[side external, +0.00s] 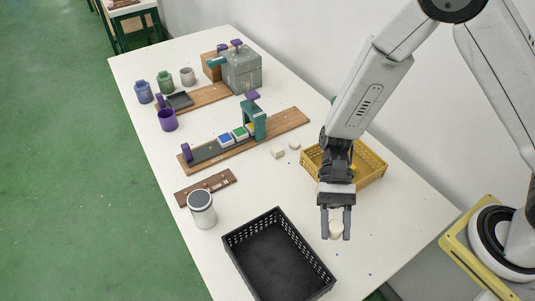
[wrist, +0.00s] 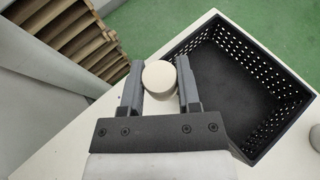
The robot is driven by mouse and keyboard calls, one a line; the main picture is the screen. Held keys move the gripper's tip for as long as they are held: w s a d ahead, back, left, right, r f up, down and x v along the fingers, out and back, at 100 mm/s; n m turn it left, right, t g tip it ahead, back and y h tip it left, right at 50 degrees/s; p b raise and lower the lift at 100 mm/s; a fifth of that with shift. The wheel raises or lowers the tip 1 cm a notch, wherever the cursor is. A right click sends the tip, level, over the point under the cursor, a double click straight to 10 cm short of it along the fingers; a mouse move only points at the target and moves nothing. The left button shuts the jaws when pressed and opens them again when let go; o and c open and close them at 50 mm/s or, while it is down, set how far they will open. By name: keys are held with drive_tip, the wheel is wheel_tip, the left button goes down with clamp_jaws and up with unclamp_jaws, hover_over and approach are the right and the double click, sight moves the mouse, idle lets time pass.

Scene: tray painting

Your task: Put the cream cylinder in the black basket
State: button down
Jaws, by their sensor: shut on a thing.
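My gripper (side external: 336,224) is shut on the cream cylinder (side external: 336,231) and holds it above the white table, to the right of the black basket. In the wrist view the cream cylinder (wrist: 159,76) sits between the two fingers of my gripper (wrist: 160,84), its round end facing the camera. The black basket (side external: 250,231) stands near the front of the table and its visible floor is empty. In the wrist view the basket (wrist: 284,85) lies to the right of the fingers. The gripper hides part of its near side there.
A yellow basket (side external: 374,181) stands behind my gripper. Two small cream blocks (side external: 278,152) lie left of it. A white jar with a dark lid (side external: 202,212) stands left of the black basket. A wooden board with coloured tiles (side external: 285,122) and several cups (side external: 167,120) are farther back.

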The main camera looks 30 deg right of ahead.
drive_tip(key=w+a+r+m+t+y, duration=0.2)
drive_tip(key=w+a+m+t+y, duration=0.2)
drive_tip(key=w+m+t, duration=0.1)
drive_tip(key=shift+w+r+m+t, duration=0.35)
drive_tip(key=shift+w+m, duration=0.25)
drive_tip(key=shift+w, duration=0.5)
drive_tip(key=shift+a+f, duration=0.1)
drive_tip(key=shift+f, duration=0.05)
drive_tip(key=shift+f, duration=2.15)
drive_tip(key=shift+f, duration=0.1)
drive_tip(key=shift+f, duration=1.65)
drive_tip(key=shift+f, duration=0.6)
